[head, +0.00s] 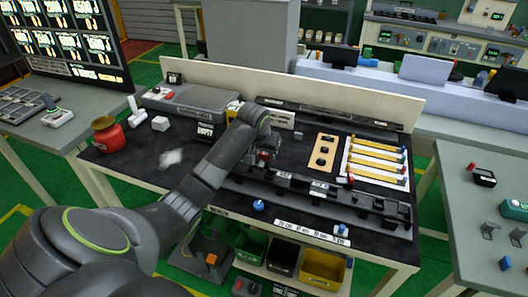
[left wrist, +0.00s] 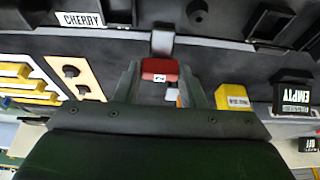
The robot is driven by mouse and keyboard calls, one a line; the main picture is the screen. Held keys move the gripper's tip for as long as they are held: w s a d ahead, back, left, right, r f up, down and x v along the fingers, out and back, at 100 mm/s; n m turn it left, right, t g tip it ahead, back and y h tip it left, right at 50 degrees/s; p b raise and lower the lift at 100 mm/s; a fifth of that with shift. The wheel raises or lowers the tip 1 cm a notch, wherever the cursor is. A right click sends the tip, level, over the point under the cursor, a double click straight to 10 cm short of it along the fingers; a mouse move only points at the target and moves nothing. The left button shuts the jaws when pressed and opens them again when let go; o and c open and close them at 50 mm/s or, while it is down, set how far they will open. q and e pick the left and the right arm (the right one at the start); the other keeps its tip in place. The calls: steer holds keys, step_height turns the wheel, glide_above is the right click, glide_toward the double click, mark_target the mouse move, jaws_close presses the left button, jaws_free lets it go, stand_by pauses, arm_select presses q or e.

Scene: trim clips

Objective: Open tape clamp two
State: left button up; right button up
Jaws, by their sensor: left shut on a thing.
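Tape clamp two shows as a red block marked "2" (left wrist: 160,69) in the left wrist view, below a grey strap. In the head view a small red part (head: 264,156) shows at the tip of my left arm, mostly hidden by it. My left gripper (left wrist: 164,86) has its two fingers on either side of the red block and is shut on it. In the head view the left gripper (head: 263,160) is over the long black rail fixture (head: 348,197). My right gripper is not in view.
A tan board with black knobs (head: 322,152) and a white rack of yellow strips (head: 365,174) lie right of my gripper. A red jar (head: 107,136), a white cloth (head: 172,157) and a grey case (head: 192,105) are left. Bins (head: 323,268) sit below the bench.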

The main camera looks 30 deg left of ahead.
arm_select(q)
steer(key=shift+r+n+p, duration=0.15)
steer(key=shift+n+p, duration=0.15)
steer(key=shift+p, duration=0.3)
steer(key=n+y+p, duration=0.1)
steer(key=n+p, duration=0.1)
steer(key=p, duration=0.1)
steer(key=n+g+y+p, duration=0.1)
steer(key=n+p, duration=0.2)
steer(key=p, duration=0.1)
steer(key=shift+w+d+r, duration=0.1)
steer(key=shift+d+r, duration=0.05)
steer(key=shift+d, duration=0.05)
steer(key=shift+w+n+p, duration=0.1)
steer(key=shift+n+p, duration=0.7)
steer(key=shift+n, duration=0.3)
steer(key=shift+n+g+y+p, duration=0.4)
steer(key=shift+n+g+y, duration=0.1)
steer(key=shift+n, duration=0.4)
steer(key=shift+w+n+g, duration=0.1)
steer(key=shift+n+g, duration=0.2)
steer(key=shift+n, duration=0.5)
steer(key=shift+w+f+n+g+y, duration=0.15)
steer(key=shift+n+g, duration=0.2)
steer(key=shift+n, duration=0.6)
steer(key=shift+s+f+n+g+y, duration=0.15)
steer(key=shift+n+g, duration=0.2)
steer(key=shift+n, duration=0.6)
steer(key=shift+w+r, duration=0.1)
steer(key=o, duration=1)
